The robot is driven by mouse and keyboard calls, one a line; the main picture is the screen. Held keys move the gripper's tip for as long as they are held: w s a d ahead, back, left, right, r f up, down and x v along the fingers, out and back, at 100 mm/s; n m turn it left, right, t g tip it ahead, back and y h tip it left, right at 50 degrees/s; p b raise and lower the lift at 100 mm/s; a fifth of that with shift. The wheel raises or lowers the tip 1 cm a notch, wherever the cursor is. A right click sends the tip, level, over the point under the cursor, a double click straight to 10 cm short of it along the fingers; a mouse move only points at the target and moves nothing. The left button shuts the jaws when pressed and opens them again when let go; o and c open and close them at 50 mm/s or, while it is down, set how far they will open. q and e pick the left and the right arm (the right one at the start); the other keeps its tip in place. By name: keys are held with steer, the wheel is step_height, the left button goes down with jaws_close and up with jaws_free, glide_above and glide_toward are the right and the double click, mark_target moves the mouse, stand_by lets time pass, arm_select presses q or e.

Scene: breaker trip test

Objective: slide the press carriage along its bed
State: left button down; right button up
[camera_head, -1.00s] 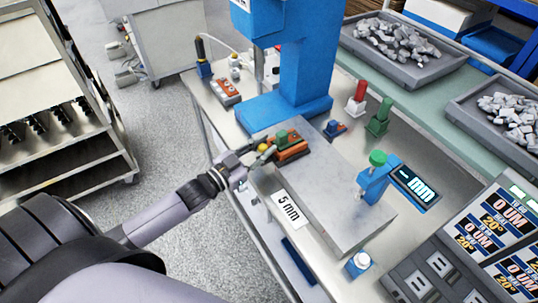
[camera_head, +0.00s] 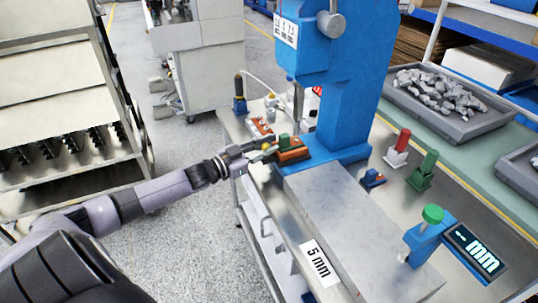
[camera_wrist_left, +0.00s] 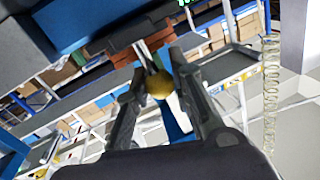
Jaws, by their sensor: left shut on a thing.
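The press carriage (camera_head: 296,154) is a low orange block with a green piece (camera_head: 284,141) on top. It sits at the far end of the grey bed (camera_head: 345,225), by the blue press base and near the press's ram (camera_head: 298,102). My left gripper (camera_head: 262,149) reaches in from the left and is shut on the carriage's yellow knob, which shows between the fingers in the left wrist view (camera_wrist_left: 158,86). The orange carriage body is above it there (camera_wrist_left: 142,46). The fingers partly hide the knob in the head view. My right gripper is not in view.
The blue press column (camera_head: 345,90) stands behind the carriage. A green-topped knob (camera_head: 432,214) and a display (camera_head: 475,248) are at the bed's near right. Red (camera_head: 398,147) and green (camera_head: 423,170) upright pieces stand to the right. A metal shelf (camera_head: 60,110) is at left.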

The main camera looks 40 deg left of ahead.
arm_select(q)
steer(key=shift+w+a+r, duration=0.1)
steer(key=shift+a, duration=0.15)
steer(key=c, duration=1.4)
jaws_free()
steer(key=shift+s+a+f, duration=0.1)
steer(key=shift+s+f, duration=0.1)
steer(key=shift+s, duration=0.1)
steer(key=v, duration=1.1)
steer(key=shift+s+a, duration=0.1)
steer(key=shift+s, duration=0.05)
